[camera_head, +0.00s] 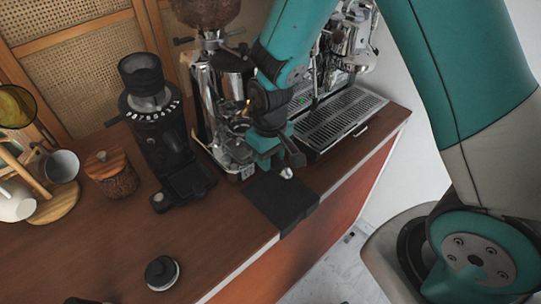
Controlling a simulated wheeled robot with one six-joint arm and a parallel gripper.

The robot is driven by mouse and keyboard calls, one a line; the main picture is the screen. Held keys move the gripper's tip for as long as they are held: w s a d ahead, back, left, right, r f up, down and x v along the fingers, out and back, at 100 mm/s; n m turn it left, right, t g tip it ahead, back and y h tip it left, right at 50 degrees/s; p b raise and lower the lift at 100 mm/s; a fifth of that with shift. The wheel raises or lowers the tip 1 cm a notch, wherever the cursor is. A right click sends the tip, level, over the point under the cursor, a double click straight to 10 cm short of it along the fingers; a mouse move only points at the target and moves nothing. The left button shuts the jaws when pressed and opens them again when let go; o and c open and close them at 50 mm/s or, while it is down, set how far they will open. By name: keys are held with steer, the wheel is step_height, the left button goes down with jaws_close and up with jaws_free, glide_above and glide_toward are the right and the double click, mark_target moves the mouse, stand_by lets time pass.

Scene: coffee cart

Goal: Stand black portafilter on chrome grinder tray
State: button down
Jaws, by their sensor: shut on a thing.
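The chrome grinder (222,97) stands at the back of the wooden counter, with its tray (240,170) low at its front. My gripper (280,160) is shut, just right of the tray and above a black mat (278,205) at the counter's front edge. A dark piece with a small bright metal end (286,173) shows at the jaws. I take it to be the black portafilter, held by my gripper. Most of it is hidden by my gripper and arm, so its tilt and any contact with the tray cannot be told.
The espresso machine (343,119) stands right of the chrome grinder. A black grinder (162,137) and a wooden-lidded jar (111,173) stand to the left. A tamper (162,272) lies on the front counter. Cups on a wooden stand (55,207) are far left. The left-front counter is mostly clear.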

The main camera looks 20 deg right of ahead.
steer(key=shift+s+f, duration=0.15)
steer(key=shift+f, duration=0.2)
steer(key=c, duration=0.7)
jaws_free()
